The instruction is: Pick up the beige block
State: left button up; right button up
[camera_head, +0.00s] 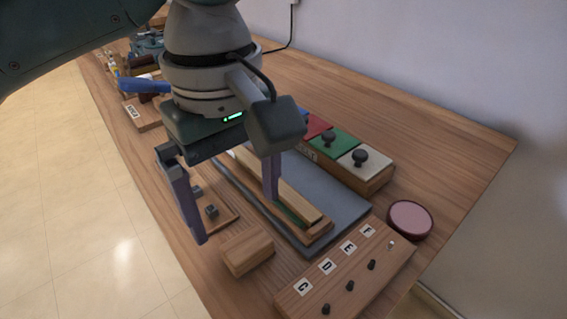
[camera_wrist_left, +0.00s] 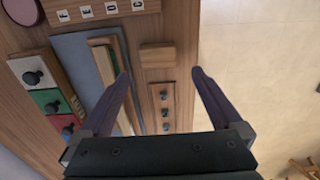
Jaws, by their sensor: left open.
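A beige-brown wooden block (camera_head: 248,254) lies on the table in front of the slate-blue mat. The same block shows in the left wrist view (camera_wrist_left: 158,55), roughly centred ahead of the fingers. My left gripper (camera_head: 235,218) is open and empty, its two purple-grey fingers pointing down. In the left wrist view the fingertips (camera_wrist_left: 161,73) are wide apart, wider than the block, and the block appears beyond them, not between them. My right gripper is not in view.
A long wooden piece in a frame (camera_head: 316,222) lies on the slate-blue mat (camera_head: 345,207). A lettered board with pegs (camera_head: 350,270), a pink disc (camera_head: 410,219) and a box with coloured knobbed lids (camera_head: 331,145) stand nearby. A small pegged board (camera_head: 222,216) lies beside the left gripper.

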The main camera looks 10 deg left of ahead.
aim_at(246, 243)
pick_arm(q)
notch_tip(246, 243, down, 3)
jog(key=shift+s+r, duration=0.15)
jog(key=f+b, duration=0.1)
jog(key=f, duration=0.1)
jog(key=f+b, duration=0.1)
jog(key=f, duration=0.2)
jog(key=shift+w+d+f, duration=0.15)
jog(key=shift+w+f, duration=0.05)
jog(key=shift+f, duration=0.05)
jog(key=shift+c, duration=0.4)
jog(key=c, duration=1.2)
